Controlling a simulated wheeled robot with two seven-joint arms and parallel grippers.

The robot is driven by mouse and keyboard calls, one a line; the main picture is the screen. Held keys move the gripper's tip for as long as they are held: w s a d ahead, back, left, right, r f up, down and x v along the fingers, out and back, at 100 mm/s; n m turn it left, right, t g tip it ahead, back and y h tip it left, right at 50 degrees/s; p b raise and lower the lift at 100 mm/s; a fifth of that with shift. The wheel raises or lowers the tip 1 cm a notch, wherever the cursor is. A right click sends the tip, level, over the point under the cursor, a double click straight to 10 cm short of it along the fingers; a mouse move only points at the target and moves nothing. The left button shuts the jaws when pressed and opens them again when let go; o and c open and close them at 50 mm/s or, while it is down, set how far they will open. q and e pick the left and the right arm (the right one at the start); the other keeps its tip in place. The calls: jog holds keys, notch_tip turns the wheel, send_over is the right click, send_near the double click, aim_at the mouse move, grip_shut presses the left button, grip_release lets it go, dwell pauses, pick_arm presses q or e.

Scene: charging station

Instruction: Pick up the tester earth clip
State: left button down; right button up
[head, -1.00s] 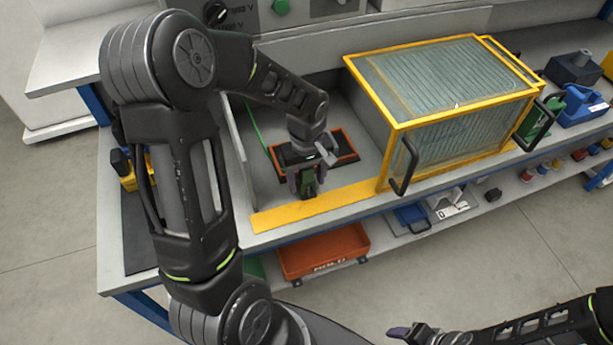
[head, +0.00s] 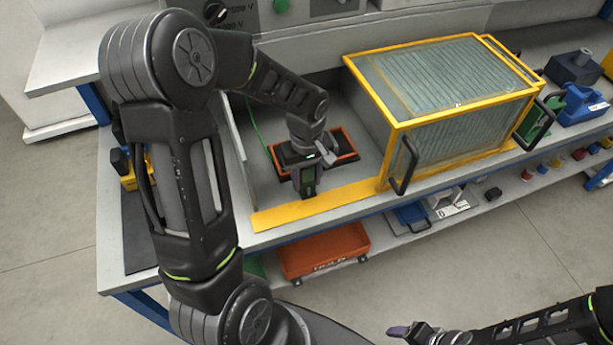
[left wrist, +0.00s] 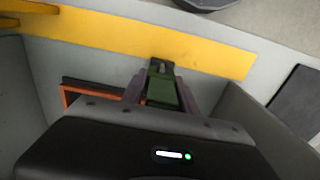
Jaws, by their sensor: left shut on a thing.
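The tester earth clip is a green clip (left wrist: 160,88), seen in the left wrist view between the two purple fingertips of my left gripper (left wrist: 160,100). In the head view my left gripper (head: 304,184) is low over the bench bay, just behind the yellow strip, and shut on the clip. Only a little green of the clip shows there; the rest is hidden by the fingers. I cannot tell whether the clip still touches the bench. My right gripper (head: 412,331) is at the bottom right of the head view, away from the bench; its jaw opening is unclear.
An orange-edged black tray (head: 346,143) lies just behind my left gripper, with a green cable (head: 255,122) beside it. A yellow-framed clear guard (head: 455,135) with handles stands to the right. A yellow strip (head: 345,200) runs along the front. An orange bin (head: 320,252) is below.

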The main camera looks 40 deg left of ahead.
pick_arm(q)
notch_tip(320, 180, up, 10)
jog(key=shift+b, duration=0.55)
dwell(0.4)
